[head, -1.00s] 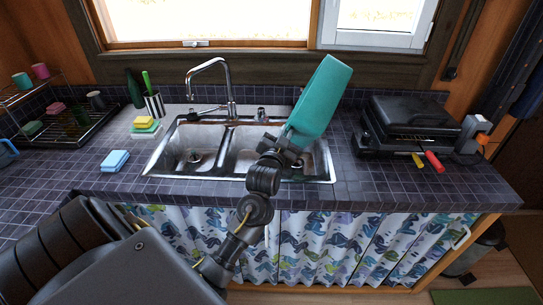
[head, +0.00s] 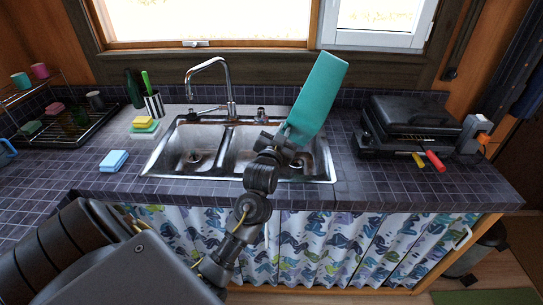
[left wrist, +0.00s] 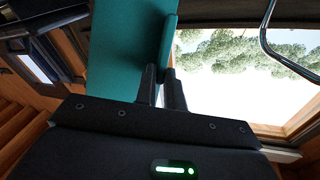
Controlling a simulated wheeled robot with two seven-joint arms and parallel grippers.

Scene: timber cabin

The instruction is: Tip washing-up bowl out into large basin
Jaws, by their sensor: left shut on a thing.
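The teal washing-up bowl (head: 318,97) is tilted steeply on its side above the right part of the sink. My left gripper (head: 283,139) is shut on the bowl's lower edge and holds it up. In the left wrist view the fingers (left wrist: 161,85) grip the rim of the teal bowl (left wrist: 125,50). The inside of the bowl is hidden in the head view. My right gripper is not in view.
A tall tap (head: 230,85) stands behind the sink. Sponges (head: 144,123) and a blue sponge (head: 114,160) lie left of it, with a dish rack (head: 75,125) further left. A black grill (head: 410,125) stands right. A window is behind.

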